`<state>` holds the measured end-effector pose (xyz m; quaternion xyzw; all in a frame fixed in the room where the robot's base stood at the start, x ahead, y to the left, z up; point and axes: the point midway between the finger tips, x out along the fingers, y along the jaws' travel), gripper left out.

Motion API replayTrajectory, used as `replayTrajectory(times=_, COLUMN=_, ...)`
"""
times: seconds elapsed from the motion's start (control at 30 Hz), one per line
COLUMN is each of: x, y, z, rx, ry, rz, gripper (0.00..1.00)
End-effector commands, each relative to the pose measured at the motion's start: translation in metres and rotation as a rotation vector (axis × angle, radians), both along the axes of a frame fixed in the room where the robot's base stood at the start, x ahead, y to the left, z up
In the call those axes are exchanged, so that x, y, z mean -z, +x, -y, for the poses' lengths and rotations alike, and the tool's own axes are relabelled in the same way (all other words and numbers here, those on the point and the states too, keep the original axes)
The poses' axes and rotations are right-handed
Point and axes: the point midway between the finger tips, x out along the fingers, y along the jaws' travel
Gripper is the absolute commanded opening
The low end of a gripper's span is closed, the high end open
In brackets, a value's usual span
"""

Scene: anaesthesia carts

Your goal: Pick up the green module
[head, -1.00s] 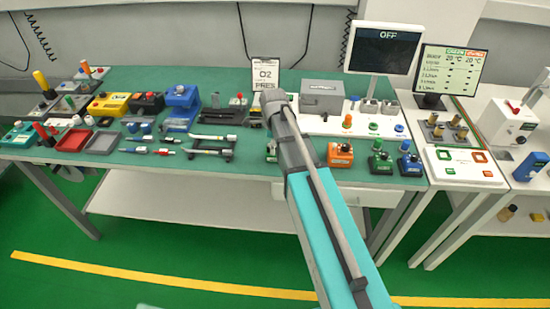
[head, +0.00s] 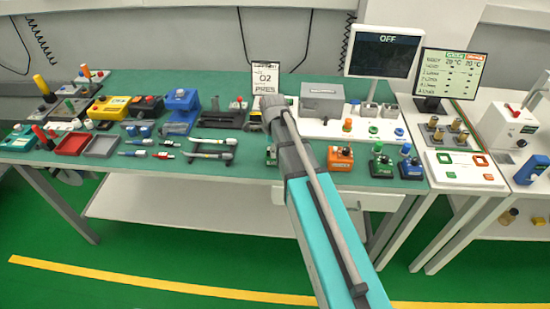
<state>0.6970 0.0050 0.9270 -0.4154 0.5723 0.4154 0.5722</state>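A green module (head: 381,167) with a green knob on top stands near the front edge of the green table, right of my arm. It sits between an orange module and a blue module. Another small green module (head: 271,156) is partly hidden behind my arm. My arm reaches up from the bottom, and its dark end with my gripper (head: 270,104) is over the table, left of and beyond the first green module. The fingers cannot be made out, and nothing held is visible.
The orange module (head: 340,158) and blue module (head: 410,168) flank the green one closely. A sign reading O2 (head: 265,77) stands by my arm's end. Behind are a grey box (head: 322,100) and a monitor (head: 383,52). Trays, pens and tools fill the left side.

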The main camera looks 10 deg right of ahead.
Motion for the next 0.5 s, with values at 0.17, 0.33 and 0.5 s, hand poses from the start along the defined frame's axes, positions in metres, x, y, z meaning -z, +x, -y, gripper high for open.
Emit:
replayTrajectory(times=0.17, x=0.0000, y=0.0000, z=-0.0002, rx=0.000, ry=0.000, rz=0.000, gripper=0.00)
replayTrajectory(times=0.33, x=0.0000, y=0.0000, z=-0.0002, rx=0.000, ry=0.000, rz=0.000, gripper=0.00)
replayTrajectory(times=0.5, x=-0.0007, y=-0.0001, z=-0.0003, rx=0.000, ry=0.000, rz=0.000, gripper=0.00)
